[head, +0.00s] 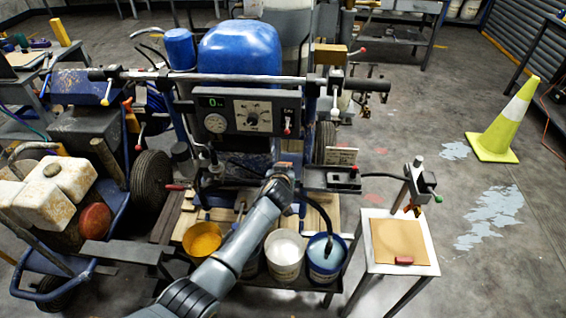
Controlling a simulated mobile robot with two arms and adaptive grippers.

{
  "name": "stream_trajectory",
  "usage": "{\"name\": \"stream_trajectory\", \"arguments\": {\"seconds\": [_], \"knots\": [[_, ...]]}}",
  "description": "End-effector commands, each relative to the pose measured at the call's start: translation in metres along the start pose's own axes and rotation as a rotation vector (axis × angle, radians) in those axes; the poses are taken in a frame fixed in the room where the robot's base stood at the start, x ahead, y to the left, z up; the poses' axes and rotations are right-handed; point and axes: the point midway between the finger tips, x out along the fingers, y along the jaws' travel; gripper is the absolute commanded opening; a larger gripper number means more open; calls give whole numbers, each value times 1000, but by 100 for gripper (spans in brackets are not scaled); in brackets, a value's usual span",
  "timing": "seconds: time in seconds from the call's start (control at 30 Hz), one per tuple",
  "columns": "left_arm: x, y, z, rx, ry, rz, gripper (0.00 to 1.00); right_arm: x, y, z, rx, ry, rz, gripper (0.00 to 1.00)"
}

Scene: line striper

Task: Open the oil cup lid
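The line striper stands in the middle of the head view, with a control panel (248,115) and a blue tank (240,47). I cannot make out the oil cup or its lid for certain among the small parts below the panel. My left arm reaches in from the lower left, and its end, with the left gripper (284,178), is at the front of the machine below the panel. The wrist hides the fingers and whatever is just beyond them. My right gripper is not in view.
Buckets of yellow (202,240), white (284,252) and blue (326,257) stand in front of the machine. A small side table (419,263) is at right, with a traffic cone (503,122) beyond. An engine cart with a white tank (60,185) is at left. Open floor lies at right.

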Motion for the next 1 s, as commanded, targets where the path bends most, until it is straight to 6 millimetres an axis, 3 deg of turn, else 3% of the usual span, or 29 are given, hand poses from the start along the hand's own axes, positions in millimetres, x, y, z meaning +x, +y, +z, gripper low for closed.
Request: {"name": "stream_trajectory", "arguments": {"seconds": [0.03,0.2,0.77,0.8,0.9,1.0], "knots": [[-2,0,-7,0,-19,0,0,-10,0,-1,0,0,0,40],[0,0,-9,0,-72,-1,0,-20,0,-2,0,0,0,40],[1,0,-8,0,-99,0,0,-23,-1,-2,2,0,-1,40],[1,0,-8,0,-99,0,30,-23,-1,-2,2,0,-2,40],[1,0,-8,0,-99,0,45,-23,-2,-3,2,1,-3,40],[1,0,-8,0,-99,-1,45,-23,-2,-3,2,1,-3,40]]}}
